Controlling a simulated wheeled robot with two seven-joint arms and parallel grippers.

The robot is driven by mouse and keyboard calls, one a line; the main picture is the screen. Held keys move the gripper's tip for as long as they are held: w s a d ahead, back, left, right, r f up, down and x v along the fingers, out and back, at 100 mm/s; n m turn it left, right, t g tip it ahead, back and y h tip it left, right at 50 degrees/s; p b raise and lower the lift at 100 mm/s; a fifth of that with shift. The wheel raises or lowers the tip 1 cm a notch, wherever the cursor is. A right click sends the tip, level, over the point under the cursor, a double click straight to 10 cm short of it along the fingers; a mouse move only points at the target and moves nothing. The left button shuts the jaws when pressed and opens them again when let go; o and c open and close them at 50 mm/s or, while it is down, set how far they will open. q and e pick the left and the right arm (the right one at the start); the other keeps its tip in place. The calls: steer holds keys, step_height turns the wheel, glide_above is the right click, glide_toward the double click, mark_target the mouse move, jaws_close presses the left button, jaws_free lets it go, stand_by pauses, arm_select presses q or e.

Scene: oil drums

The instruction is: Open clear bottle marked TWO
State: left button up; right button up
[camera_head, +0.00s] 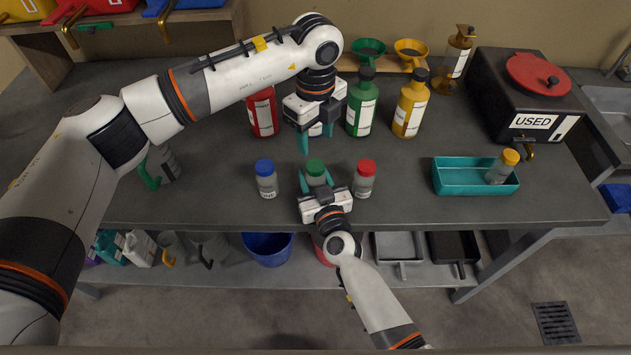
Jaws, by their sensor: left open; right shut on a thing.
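Three small clear bottles stand in a row near the table's front edge. One is a blue-capped bottle (267,182), one is a green-capped bottle (315,170), one is a red-capped bottle (365,182). Their labels are too small to read, so I cannot tell which is marked TWO. My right gripper (315,180) comes from the front and is shut on the green-capped bottle, hiding its lower part. The green cap is on. My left gripper (316,142) is open, fingers pointing down, behind and above the green cap and apart from it.
A red bottle (262,115), a green bottle (362,108) and a yellow bottle (410,105) stand behind. A teal tray (455,187) at right holds an orange-capped bottle (500,167). A black USED container (525,100) stands at back right. Bare table lies between the rows.

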mark_target(316, 165)
jaws_close()
arm_select(q)
steer(key=m, duration=3.5)
steer(key=shift+m, duration=0.4)
steer(key=m, duration=0.9)
steer(key=shift+f, duration=4.05)
steer(key=shift+c, duration=0.4)
steer(key=c, duration=1)
